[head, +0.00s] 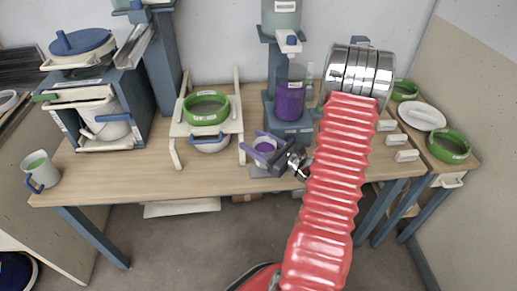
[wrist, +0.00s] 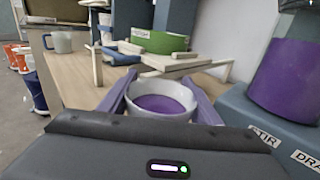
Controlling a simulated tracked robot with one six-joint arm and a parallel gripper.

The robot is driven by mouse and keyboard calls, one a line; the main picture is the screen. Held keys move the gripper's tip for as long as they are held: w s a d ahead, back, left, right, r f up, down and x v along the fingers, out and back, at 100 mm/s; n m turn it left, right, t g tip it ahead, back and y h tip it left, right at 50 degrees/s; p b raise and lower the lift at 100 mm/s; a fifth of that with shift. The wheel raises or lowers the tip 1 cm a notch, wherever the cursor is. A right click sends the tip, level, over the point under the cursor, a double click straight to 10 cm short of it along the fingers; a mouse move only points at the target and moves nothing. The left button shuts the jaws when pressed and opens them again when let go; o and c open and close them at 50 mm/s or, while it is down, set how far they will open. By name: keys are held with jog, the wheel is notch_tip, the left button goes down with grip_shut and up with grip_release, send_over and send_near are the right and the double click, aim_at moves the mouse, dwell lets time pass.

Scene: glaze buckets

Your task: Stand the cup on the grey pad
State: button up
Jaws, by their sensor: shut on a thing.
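A white cup (wrist: 148,88) with purple liquid in it is between the purple fingers of my gripper (wrist: 162,80), which is shut on it. The cup also shows in the head view (head: 265,147), near the front edge of the table, and looks about upright. A grey pad (head: 258,172) shows partly below the cup and gripper in the head view. My gripper and the cup hide much of it. I cannot tell whether the cup touches the pad.
A dispenser with a purple tank (head: 290,101) stands just behind and right of the cup. A wooden stand with a green ring (head: 206,108) is to the left.

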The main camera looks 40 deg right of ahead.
jog(key=shift+f, duration=2)
jog(key=shift+f, duration=0.1)
jog(key=o, duration=1.3)
jog(key=s, duration=0.4)
jog(key=s+d, duration=0.1)
jog(key=s, duration=0.3)
jog(key=s+d, duration=0.1)
jog(key=s, duration=0.2)
jog(key=shift+s+d, duration=0.1)
jog(key=shift+s, duration=0.3)
